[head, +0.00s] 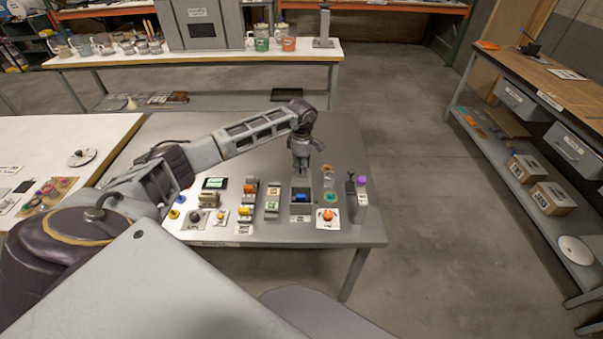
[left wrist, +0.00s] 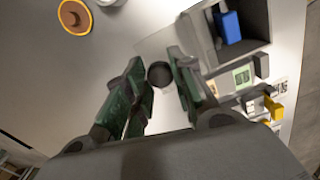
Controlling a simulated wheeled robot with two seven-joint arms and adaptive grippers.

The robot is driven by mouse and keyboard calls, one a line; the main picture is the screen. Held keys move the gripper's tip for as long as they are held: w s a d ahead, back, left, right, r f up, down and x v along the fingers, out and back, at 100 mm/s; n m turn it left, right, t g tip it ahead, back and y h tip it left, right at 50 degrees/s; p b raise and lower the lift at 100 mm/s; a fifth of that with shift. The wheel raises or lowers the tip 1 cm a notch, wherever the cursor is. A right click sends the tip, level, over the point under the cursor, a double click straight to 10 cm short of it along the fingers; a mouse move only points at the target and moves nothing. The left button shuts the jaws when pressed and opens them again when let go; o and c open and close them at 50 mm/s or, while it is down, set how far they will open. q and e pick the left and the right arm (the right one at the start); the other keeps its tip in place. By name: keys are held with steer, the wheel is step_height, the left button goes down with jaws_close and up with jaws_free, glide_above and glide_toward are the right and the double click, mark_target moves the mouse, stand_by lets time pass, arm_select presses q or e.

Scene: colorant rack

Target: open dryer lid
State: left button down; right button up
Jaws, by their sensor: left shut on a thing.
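The dryer (head: 301,209) is a small grey open-topped box on the metal bench, with a blue block (head: 301,197) inside. It also shows in the left wrist view (left wrist: 259,22), with the blue block (left wrist: 229,28) in its opening. My left gripper (head: 301,168) is just above and behind the box in the head view. In the left wrist view its fingers (left wrist: 159,70) are at either side of a dark round knob (left wrist: 159,76). A pale, see-through lid (left wrist: 166,45) shows by the knob, beside the box opening. My right gripper is out of view.
Button boxes (head: 246,212) stand left of the dryer. A red-button panel (head: 328,216) and a grey stand with a purple top (head: 361,190) are at its right. An orange ring (head: 327,168) lies behind. The bench's back right is mostly clear.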

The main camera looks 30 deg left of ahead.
arm_select(q)
steer(key=shift+w+a+b, duration=0.35)
steer(key=shift+w+b, duration=0.05)
steer(key=shift+w, duration=0.2)
steer(key=c, duration=1.2)
jaws_free()
steer(key=shift+o, duration=0.2)
step_height(320, 180, up, 12)
